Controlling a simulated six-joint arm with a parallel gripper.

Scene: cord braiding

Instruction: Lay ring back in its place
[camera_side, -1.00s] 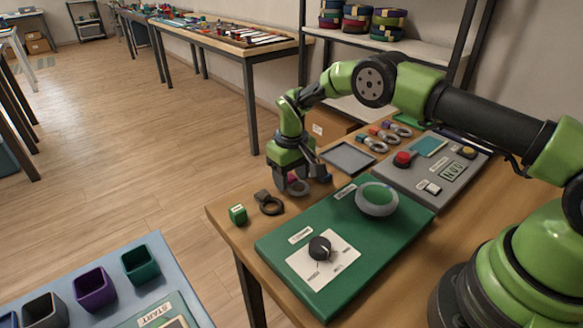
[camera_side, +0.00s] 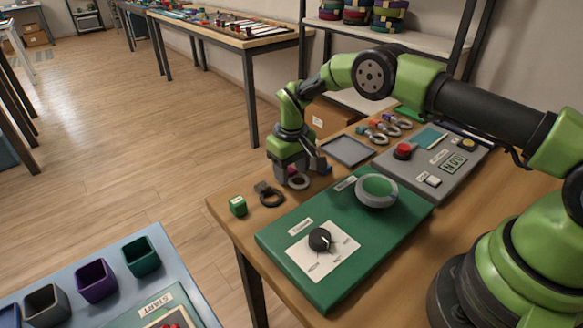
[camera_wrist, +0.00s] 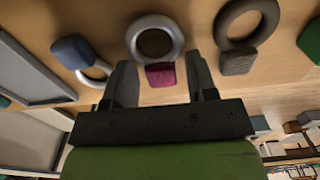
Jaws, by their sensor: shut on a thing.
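A pale grey ring with a magenta block (camera_wrist: 160,75) on it shows in the wrist view; the ring part (camera_wrist: 155,38) points away from my gripper (camera_wrist: 160,85). The block is between my two fingers, which are shut on it. In the side view my gripper (camera_side: 297,172) is low over the far left of the wooden table, with the ring (camera_side: 299,182) at its fingertips. I cannot tell whether the ring touches the table. The fingers partly hide the block in the side view.
A blue-block ring (camera_wrist: 80,58) is on the other side. An empty grey tray (camera_side: 348,151), a green board with a dial (camera_side: 320,240) and a grey panel (camera_side: 440,165) stand nearby.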

